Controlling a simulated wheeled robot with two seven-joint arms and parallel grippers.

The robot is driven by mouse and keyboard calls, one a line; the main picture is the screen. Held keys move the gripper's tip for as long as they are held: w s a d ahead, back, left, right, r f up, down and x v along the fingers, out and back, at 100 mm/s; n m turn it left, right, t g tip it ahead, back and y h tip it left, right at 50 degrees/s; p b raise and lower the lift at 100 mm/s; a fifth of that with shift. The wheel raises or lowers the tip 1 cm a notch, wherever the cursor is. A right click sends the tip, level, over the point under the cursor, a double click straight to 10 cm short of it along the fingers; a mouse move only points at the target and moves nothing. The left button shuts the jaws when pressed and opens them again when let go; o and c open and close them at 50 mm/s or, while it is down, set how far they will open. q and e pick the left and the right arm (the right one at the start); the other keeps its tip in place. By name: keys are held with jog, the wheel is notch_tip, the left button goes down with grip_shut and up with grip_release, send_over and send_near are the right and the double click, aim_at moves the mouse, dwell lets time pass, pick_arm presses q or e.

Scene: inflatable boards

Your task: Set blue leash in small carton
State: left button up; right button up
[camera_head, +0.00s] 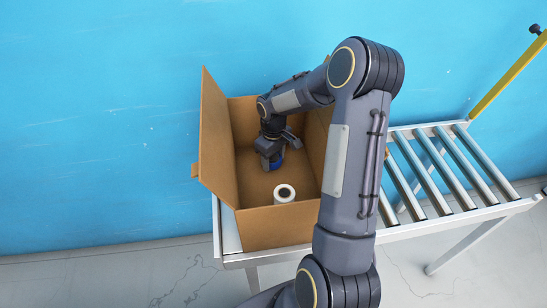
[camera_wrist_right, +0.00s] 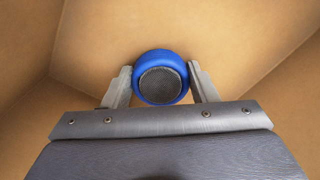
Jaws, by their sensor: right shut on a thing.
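The small carton (camera_head: 219,150) is an open brown box with raised flaps, standing on the left end of the roller table. My right gripper (camera_head: 273,158) reaches down inside it, near the back wall. It is shut on the blue leash (camera_head: 278,163), a round blue coil with a dark grey centre. In the right wrist view the blue leash (camera_wrist_right: 160,59) sits between the two fingers (camera_wrist_right: 160,85), with bare carton walls or floor behind it. I cannot tell whether the leash touches the carton floor. My left gripper is not in view.
A white roll with a dark core (camera_head: 284,193) stands in the carton near its front wall. A conveyor of metal rollers (camera_head: 440,168) extends to the right, with a yellow bar (camera_head: 508,74) at its far end. A blue wall (camera_head: 100,110) stands close behind.

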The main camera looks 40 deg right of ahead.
aim_at(274, 157)
jog(key=shift+r, duration=0.1)
jog(key=o, duration=1)
jog(key=shift+r, duration=0.15)
notch_tip(274, 157, up, 12)
jog(key=p, duration=0.1)
jog(key=shift+f, duration=0.2)
